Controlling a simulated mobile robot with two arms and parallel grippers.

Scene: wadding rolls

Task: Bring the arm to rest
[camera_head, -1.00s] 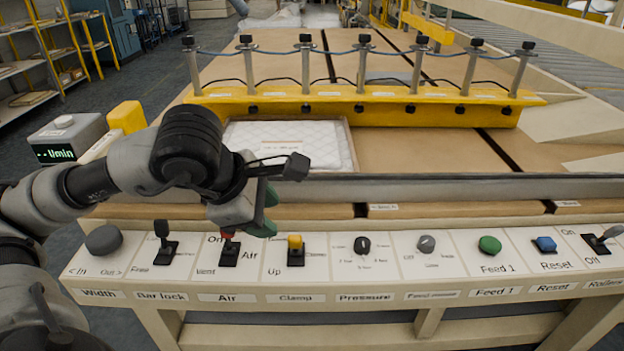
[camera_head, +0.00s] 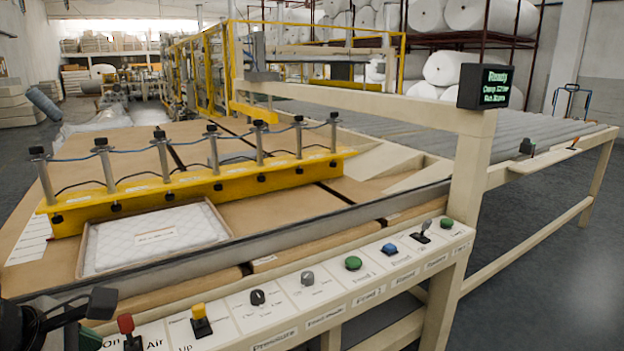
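My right gripper is out of view. The panel also carries a yellow-handled Clamp lever (camera_head: 200,314), dark knobs, a green Feed 1 button (camera_head: 353,263) and a blue Reset button (camera_head: 389,248).
A yellow clamp bar (camera_head: 205,182) with several posts spans the table behind a quilted white pad (camera_head: 155,236). A cream post with a display reading "Ready" (camera_head: 491,86) stands right of the panel. A roller conveyor (camera_head: 400,128) lies beyond. Floor at the far right is clear.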

